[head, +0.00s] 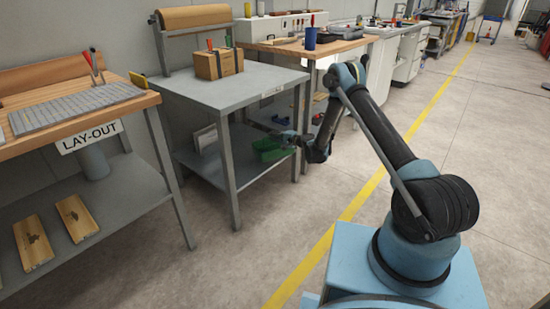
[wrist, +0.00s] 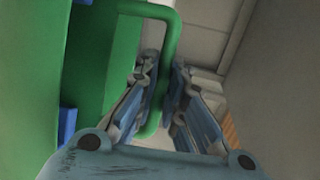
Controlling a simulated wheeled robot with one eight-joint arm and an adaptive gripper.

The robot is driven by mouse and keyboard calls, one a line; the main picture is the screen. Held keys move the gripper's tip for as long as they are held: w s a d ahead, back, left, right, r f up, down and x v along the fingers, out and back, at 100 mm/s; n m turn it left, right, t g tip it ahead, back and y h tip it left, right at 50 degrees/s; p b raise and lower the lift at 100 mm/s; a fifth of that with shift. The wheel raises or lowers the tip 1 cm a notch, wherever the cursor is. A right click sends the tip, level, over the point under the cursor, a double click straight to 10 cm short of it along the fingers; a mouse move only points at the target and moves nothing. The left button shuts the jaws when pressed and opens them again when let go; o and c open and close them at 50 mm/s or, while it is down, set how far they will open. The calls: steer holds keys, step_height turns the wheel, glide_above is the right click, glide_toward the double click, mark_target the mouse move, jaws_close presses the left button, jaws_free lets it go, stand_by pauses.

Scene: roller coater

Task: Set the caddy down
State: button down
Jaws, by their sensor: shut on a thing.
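The green caddy (head: 268,150) is at the level of the lower shelf (head: 203,165) of the grey table, near that shelf's right end. I cannot tell whether it touches the shelf. My gripper (head: 285,137) reaches in from the right at the caddy. In the wrist view, my gripper (wrist: 161,68) is shut on the caddy's green bar handle (wrist: 157,112). The caddy's green body (wrist: 88,75) fills the left of that view, with bits of blue beside it. Its underside is hidden.
The grey table top (head: 215,92) and its front leg (head: 228,172) stand close to the caddy. A wooden box with tools (head: 218,64) is on top. A white item (head: 204,138) sits on the lower shelf. The LAY-OUT bench (head: 75,115) is at left. The floor aisle at right is clear.

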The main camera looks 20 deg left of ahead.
mark_target(274, 148)
steer(key=shift+f, duration=4)
steer(key=c, duration=1.7)
jaws_free()
